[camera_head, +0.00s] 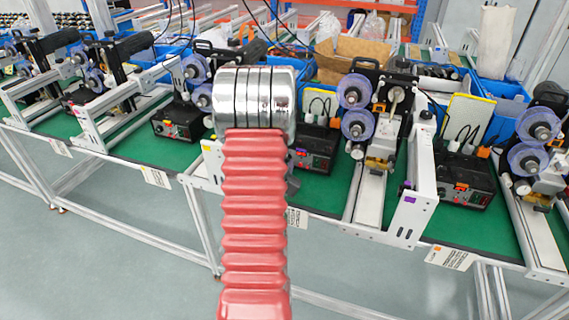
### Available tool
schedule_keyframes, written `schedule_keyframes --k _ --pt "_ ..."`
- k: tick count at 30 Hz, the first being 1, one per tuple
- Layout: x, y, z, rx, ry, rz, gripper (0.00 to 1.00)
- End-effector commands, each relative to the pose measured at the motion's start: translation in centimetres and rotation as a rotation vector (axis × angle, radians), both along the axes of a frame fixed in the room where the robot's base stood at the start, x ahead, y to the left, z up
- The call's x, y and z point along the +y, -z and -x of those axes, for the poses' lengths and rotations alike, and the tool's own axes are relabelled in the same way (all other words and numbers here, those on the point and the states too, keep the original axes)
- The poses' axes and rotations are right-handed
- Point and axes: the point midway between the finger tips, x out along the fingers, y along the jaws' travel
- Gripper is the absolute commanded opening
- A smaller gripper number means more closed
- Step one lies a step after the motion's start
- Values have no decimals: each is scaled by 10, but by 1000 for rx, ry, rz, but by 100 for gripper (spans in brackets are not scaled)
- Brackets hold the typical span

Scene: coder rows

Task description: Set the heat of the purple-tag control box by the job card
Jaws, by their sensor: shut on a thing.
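A purple patch (410,190) shows on the white frame end right of that box. A third control box (177,125) stands left of the arm. Paper cards hang on the bench edge, one (297,217) below the middle box; their text is too small to read.
A long green-topped bench (135,148) carries several white frames with translucent blue reels (358,125). A white rail (415,190) juts forward between the middle and right boxes. Blue bins and a cardboard box (350,60) stand behind. The grey floor in front is clear.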

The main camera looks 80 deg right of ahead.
Motion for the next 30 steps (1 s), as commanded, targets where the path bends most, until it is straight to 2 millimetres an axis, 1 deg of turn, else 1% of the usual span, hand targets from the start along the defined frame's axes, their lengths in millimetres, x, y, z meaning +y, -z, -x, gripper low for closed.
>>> schedule_keyframes --k 1,6,7,15,24,26,30 --pt "2 4 0 3 -1 -8 0" --pt "2 4 0 3 -1 -8 0" --pt "2 4 0 3 -1 -8 23" --pt "1 2 0 1 0 -3 41" --pt "2 0 0 1 0 -1 41" --pt "4 -1 0 1 0 -1 41" --pt "17 -5 0 1 0 0 41"
